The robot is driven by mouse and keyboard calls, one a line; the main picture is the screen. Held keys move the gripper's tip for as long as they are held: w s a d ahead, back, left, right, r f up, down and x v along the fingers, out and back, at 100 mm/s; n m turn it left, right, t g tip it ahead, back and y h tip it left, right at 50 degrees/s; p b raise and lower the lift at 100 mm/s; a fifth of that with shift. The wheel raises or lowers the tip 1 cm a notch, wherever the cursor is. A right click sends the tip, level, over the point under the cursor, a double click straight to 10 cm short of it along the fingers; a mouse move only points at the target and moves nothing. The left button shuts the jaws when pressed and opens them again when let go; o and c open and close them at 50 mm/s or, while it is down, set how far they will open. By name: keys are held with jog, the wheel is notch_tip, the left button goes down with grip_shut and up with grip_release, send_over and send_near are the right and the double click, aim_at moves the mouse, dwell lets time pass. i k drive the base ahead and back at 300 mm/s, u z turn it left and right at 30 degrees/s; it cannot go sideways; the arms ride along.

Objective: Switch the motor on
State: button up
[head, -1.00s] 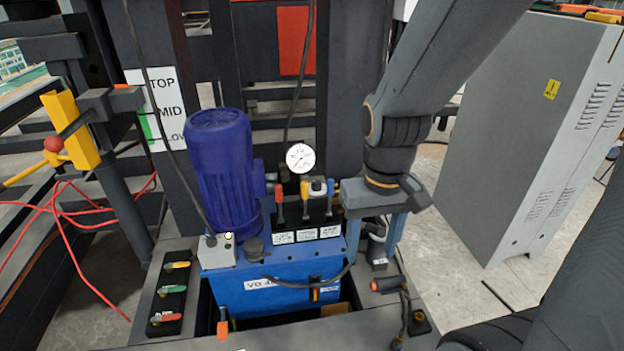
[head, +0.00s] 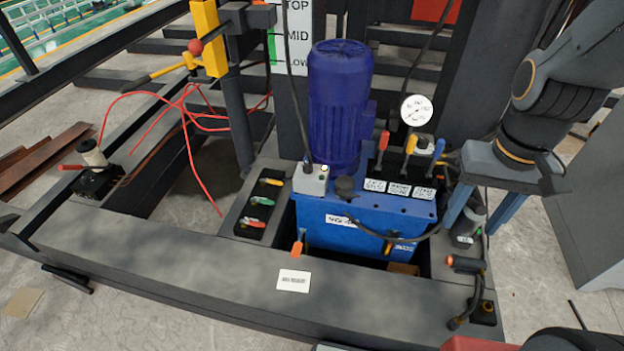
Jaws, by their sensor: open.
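The blue motor (head: 340,105) stands upright on a blue hydraulic unit (head: 345,215). A small grey box (head: 310,179) sits at the motor's lower left, with a cable entering its top and a small pale button or lamp (head: 324,168) on it. I cannot tell whether it is lit. My gripper (head: 482,222) is at the right of the unit, pointing down, open with its two fingers apart. It is away from the grey box, with the levers in between. Nothing is visibly held; a dark cylindrical fitting shows near the fingers.
Red, yellow and blue levers (head: 410,150) and a round gauge (head: 417,110) stand between motor and gripper. A small valve panel (head: 260,205) lies left of the unit. A dark beam (head: 180,265) runs across the front. A grey cabinet (head: 590,215) is at right.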

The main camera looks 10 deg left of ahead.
aim_at(307, 168)
jog(key=k, duration=0.5)
jog(key=z, duration=2.15)
jog(key=k, duration=1.4)
jog(key=u, duration=2.15)
jog(key=i, duration=1)
